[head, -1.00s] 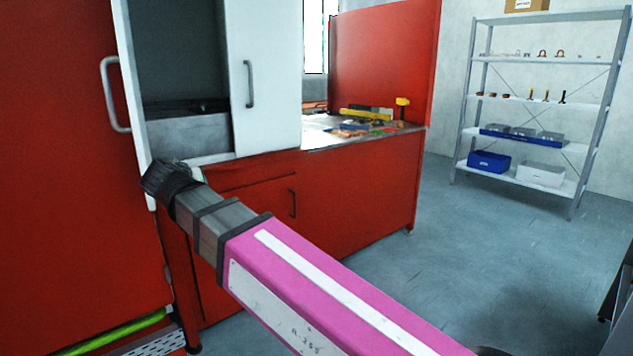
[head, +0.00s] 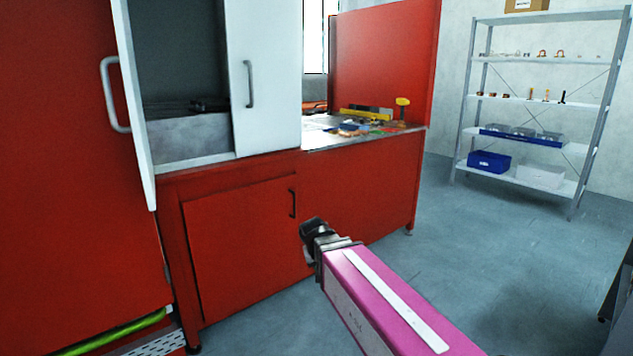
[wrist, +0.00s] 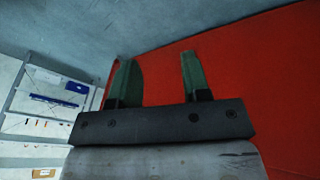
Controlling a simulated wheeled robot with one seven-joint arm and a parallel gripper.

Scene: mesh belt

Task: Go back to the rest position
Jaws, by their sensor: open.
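My gripper (wrist: 155,80) shows in the wrist view with its two green fingers apart and nothing between them. Behind the fingers is a plain red surface, with grey floor to the upper left. In the head view my pink arm reaches up from the lower right, and the dark gripper end (head: 312,232) is in front of the red lower cabinet (head: 240,245), near its handle. The fingers are hard to make out in that view.
A white cabinet with an open front (head: 265,90) stands at the left above the red cabinet. A worktop (head: 335,137) holds several tools. A shelf rack (head: 535,105) stands at the back right. The floor (head: 470,240) between is clear.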

